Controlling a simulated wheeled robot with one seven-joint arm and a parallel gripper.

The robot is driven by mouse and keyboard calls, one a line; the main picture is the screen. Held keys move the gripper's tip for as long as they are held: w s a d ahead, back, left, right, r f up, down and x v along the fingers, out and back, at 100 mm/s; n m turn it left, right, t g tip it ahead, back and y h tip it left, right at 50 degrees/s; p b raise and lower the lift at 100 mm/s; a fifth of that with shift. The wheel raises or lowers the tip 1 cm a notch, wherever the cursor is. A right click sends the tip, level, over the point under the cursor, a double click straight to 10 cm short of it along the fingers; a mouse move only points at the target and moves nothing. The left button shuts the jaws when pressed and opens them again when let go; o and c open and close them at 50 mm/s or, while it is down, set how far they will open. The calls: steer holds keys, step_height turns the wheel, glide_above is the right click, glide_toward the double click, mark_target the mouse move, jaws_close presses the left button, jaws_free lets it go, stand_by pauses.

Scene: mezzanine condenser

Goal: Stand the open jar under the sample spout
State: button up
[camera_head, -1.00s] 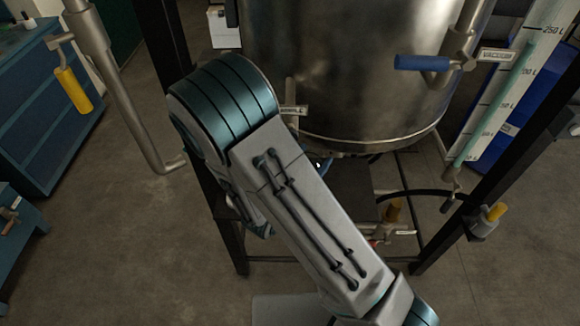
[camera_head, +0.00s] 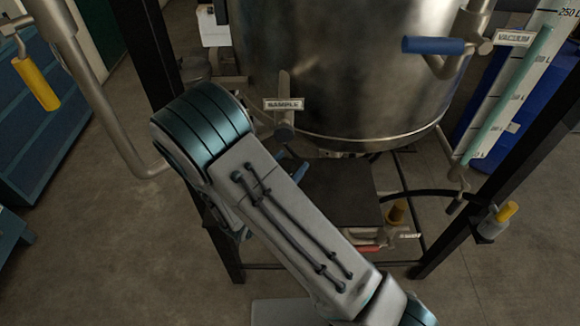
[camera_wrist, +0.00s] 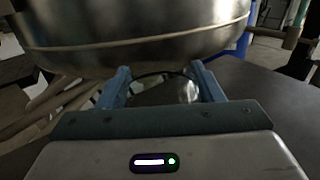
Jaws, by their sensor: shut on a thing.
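In the wrist view, my gripper (camera_wrist: 163,86) is shut on a clear glass jar (camera_wrist: 165,93). The jar's dark round rim shows between the two blue fingers, with no lid visible on it. The jar's lower part is hidden by the gripper body. In the head view, the sample spout (camera_head: 284,131) hangs at the steel tank's lower left, below a SAMPLE tag (camera_head: 284,104). My arm hides most of the gripper there; a bit of blue finger shows just below the spout. I cannot tell whether the jar is under the spout.
The steel tank (camera_head: 345,75) overhangs a dark shelf (camera_head: 345,195); the shelf's visible part is bare. Black frame posts stand left and right. A blue-handled vacuum valve (camera_head: 432,45) and a sight gauge (camera_head: 510,95) are at right. A yellow-handled pipe (camera_head: 37,84) is at left.

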steer(key=shift+f, duration=0.15)
steer(key=o, duration=1.1)
steer(key=shift+o, duration=0.2)
steer(key=shift+r, duration=0.2)
steer(key=shift+s+a, duration=0.1)
steer(key=shift+s, duration=0.05)
steer(key=b+v, duration=0.2)
steer(key=v, duration=0.9)
steer(key=shift+s+a, duration=0.1)
steer(key=shift+s, duration=0.2)
